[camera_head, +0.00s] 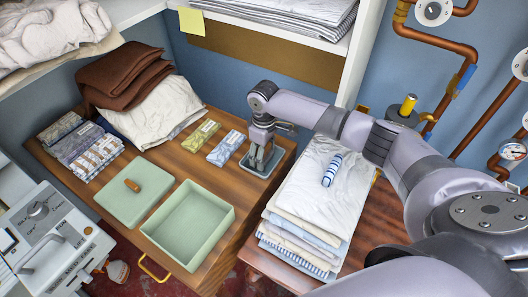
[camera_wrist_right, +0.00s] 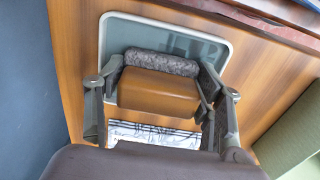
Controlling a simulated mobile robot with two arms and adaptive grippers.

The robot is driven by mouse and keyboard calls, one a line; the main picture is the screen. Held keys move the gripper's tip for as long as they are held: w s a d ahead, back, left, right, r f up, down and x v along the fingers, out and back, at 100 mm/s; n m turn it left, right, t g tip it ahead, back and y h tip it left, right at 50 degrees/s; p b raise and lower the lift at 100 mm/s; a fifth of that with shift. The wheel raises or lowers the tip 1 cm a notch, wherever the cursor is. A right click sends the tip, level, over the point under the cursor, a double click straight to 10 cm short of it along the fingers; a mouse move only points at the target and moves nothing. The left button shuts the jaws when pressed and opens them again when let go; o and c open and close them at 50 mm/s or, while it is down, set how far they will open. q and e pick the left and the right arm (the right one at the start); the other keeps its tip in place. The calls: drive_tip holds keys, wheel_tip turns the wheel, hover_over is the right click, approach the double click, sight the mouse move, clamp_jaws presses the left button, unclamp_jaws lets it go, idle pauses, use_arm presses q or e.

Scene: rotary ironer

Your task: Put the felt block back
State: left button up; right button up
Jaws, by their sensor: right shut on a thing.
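The felt block (camera_wrist_right: 158,92) has a wooden body with a mottled grey felt strip (camera_wrist_right: 160,63) along one side. In the right wrist view it sits between the fingers of my right gripper (camera_wrist_right: 162,82), which is shut on it. Behind it is a grey tray with a pale rounded rim (camera_wrist_right: 226,45); I cannot tell whether the block touches it. In the head view my right gripper (camera_head: 263,157) points down over this tray at the table's right end, and the block is largely hidden. My left gripper is not in view.
Wrapped packets (camera_head: 226,147) lie just left of the tray. An open green box (camera_head: 187,224) and its green lid (camera_head: 134,191) are nearer the front. Stacked linens (camera_head: 318,200) with a striped roll (camera_head: 332,170) stand close on the right. A shelf overhangs the back.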

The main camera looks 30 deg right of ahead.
drive_tip(key=shift+f, duration=0.1)
drive_tip(key=o, duration=1)
wheel_tip(320, 180, up, 12)
drive_tip(key=shift+r+b, duration=0.2)
drive_tip(key=shift+b, duration=0.55)
drive_tip(key=shift+a+f, duration=0.1)
drive_tip(key=shift+f, duration=0.05)
